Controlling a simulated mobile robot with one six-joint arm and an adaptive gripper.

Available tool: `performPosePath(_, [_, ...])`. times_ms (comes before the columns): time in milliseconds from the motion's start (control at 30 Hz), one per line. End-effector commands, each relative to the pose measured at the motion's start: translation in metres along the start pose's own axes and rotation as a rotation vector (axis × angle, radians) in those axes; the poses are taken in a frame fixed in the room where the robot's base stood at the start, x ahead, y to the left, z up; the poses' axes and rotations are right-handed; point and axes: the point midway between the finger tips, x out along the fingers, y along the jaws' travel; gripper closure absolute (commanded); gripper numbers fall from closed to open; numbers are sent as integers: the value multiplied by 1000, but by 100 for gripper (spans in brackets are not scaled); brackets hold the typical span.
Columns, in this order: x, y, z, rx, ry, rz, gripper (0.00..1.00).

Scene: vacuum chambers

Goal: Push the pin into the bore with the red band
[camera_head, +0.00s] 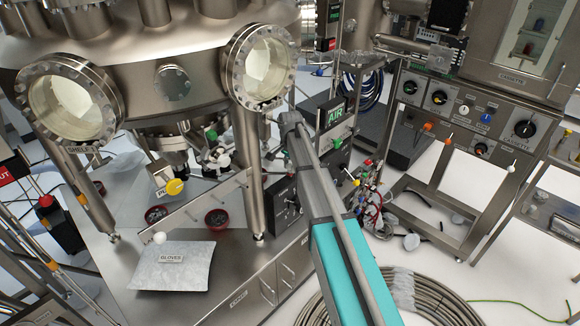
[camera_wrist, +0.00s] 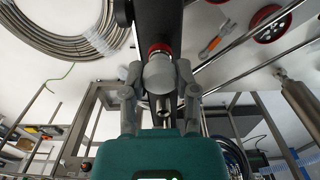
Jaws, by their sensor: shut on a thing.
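In the wrist view my gripper (camera_wrist: 158,80) is shut on a pale grey, rounded piece (camera_wrist: 159,70), which I take to be the pin's head. One finger is on each side of it. The bore's opening is hidden.
The steel chamber (camera_head: 150,55) with round windows stands on legs at the left. A grey pillow-like GLOVES packet (camera_head: 175,268) lies on the bench. A coiled hose (camera_head: 430,300) lies on the floor, also in the wrist view (camera_wrist: 60,30).

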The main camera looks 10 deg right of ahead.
Motion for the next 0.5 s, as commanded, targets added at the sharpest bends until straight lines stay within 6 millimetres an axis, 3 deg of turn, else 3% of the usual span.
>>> performPosePath(100, [2, 0, 0, 0, 0, 0, 100])
performPosePath(133, [2, 0, 0, 0, 0, 0, 59])
performPosePath(333, [2, 0, 0, 0, 0, 0, 22])
performPosePath(500, [2, 0, 0, 0, 0, 0, 21])
